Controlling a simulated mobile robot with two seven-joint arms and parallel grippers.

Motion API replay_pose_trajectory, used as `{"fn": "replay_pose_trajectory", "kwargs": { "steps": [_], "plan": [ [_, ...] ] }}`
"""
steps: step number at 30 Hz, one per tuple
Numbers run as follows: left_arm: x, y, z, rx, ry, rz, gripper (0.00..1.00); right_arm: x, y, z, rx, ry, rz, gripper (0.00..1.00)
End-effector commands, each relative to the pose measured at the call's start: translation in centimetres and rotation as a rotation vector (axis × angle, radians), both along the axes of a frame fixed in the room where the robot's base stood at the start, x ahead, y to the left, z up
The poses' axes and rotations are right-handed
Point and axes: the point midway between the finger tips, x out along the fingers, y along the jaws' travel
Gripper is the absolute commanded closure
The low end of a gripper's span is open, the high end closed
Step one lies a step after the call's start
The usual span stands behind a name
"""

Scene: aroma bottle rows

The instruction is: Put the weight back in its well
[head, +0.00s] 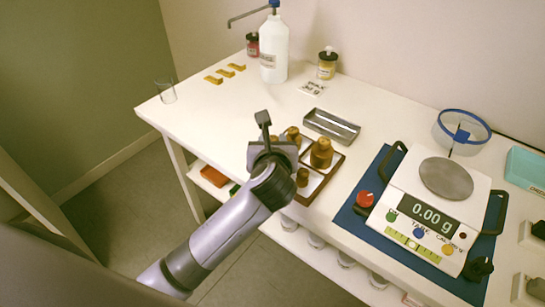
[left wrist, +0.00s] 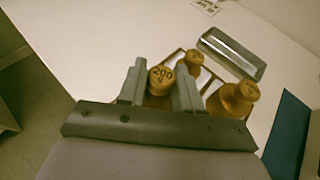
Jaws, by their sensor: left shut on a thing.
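My left gripper (head: 265,125) is shut on a brass weight marked 200 (left wrist: 160,78), which sits between the two fingers in the left wrist view. In the head view the gripper hides most of this weight. The wooden weight tray (head: 334,167) lies just beside and beyond the gripper. My right gripper is not in view.
A balance (head: 433,190) reading 0.00 g with a bare pan stands on a blue mat (head: 349,217) at right. A metal tray (head: 331,125) lies behind the weights. A glass beaker (head: 166,92) is near the left edge. The table's left middle is clear.

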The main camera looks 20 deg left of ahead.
Motion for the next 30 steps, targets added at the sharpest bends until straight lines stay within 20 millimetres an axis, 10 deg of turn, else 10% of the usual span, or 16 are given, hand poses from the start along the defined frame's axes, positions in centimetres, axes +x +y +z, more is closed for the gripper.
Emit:
{"fn": "replay_pose_trajectory", "kwargs": {
  "steps": [8, 19, 20, 22, 30],
  "plan": [
    [0.0, 0.0, -3.9, 0.001, 0.001, 0.001, 1.00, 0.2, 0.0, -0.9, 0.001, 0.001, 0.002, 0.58],
    [0.0, 0.0, -4.2, 0.001, 0.002, -0.001, 1.00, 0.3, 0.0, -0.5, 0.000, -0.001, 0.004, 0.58],
    [0.0, 0.0, -4.4, 0.002, 0.003, 0.000, 0.63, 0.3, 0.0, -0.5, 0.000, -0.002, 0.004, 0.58],
    [0.0, 0.0, -4.3, 0.002, 0.003, 0.000, 0.41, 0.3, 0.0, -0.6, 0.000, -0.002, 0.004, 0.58],
    [0.0, 0.0, -4.3, 0.001, 0.002, 0.001, 0.41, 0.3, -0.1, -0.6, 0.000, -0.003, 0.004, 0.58]
  ]
}}
